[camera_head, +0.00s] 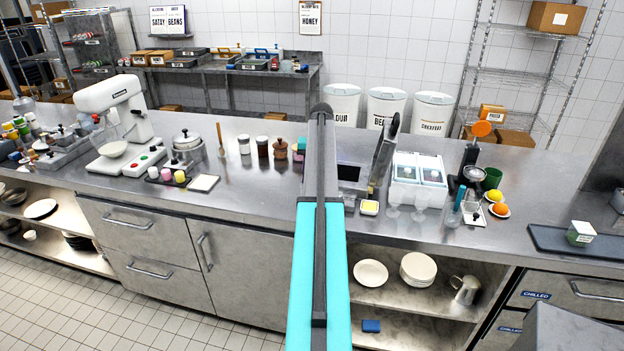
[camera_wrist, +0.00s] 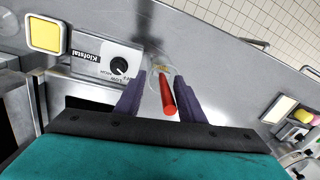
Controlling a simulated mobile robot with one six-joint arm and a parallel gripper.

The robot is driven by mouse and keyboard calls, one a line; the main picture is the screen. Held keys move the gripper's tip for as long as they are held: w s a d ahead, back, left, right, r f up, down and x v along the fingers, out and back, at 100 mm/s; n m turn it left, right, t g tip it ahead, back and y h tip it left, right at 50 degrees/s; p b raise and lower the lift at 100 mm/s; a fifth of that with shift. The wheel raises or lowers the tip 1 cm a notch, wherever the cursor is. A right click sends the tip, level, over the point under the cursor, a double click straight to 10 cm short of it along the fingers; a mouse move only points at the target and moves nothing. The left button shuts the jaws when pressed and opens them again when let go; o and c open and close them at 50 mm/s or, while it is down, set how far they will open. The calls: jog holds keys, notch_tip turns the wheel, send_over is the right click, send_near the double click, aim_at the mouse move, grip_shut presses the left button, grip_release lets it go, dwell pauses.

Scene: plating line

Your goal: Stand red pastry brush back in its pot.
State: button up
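In the wrist view my gripper (camera_wrist: 161,80) has its two dark fingers apart, with a red handle (camera_wrist: 168,95) between them. Gaps show on both sides of the handle, and its end points towards the camera. Its far end meets a small clear, glass-like shape with a tan part (camera_wrist: 158,68), partly hidden; I cannot tell whether this is the pot. In the head view my arm hides the gripper and this spot.
A grey appliance with a knob (camera_wrist: 118,66) and a yellow square dish (camera_wrist: 45,35) stand close on the left in the wrist view. The dish also shows in the head view (camera_head: 369,207), beside clear glasses (camera_head: 393,212).

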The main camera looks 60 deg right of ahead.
notch_tip(320, 180, up, 14)
jog(key=s+p, duration=0.1)
jog(key=p, duration=0.5)
jog(key=shift+s+d+f, duration=0.25)
jog(key=shift+s, duration=0.15)
dwell(0.7)
